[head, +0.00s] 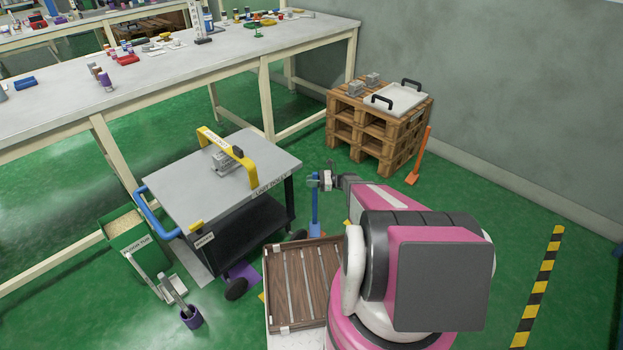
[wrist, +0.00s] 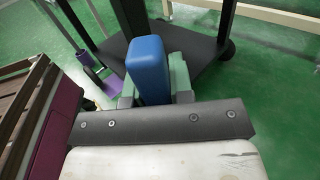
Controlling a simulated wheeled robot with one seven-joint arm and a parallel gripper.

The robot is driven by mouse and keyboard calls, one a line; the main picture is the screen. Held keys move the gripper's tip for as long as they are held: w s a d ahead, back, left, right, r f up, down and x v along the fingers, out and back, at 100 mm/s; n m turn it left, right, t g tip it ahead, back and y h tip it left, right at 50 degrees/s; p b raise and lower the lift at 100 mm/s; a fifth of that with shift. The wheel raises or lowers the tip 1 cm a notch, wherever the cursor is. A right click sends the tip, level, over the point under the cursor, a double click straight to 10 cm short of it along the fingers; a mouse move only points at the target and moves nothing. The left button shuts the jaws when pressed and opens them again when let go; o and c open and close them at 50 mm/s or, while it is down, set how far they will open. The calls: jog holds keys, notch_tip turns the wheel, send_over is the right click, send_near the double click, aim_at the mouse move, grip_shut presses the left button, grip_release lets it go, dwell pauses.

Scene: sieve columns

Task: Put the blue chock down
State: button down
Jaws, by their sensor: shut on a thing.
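The blue chock (head: 315,208) hangs upright by its tall handle, with its foot at the lower end, just right of the grey cart. Whether the foot touches the floor I cannot tell. My gripper (head: 319,181) is shut on the upper part of the handle. In the wrist view the handle's blue top (wrist: 148,62) stands between the pale green finger pads, and the foot is hidden below it.
The grey-topped cart (head: 180,188) with a yellow handle stands left. A wooden slatted crate (head: 270,285) lies in front of it. A purple piece (head: 240,272) is by the cart's wheel. A pallet stack (head: 395,145) and an orange-handled tool (head: 420,155) stand by the wall.

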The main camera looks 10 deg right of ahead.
dwell(0.3)
jog(key=c, duration=1)
grip_release()
jog(key=shift+f, duration=0.15)
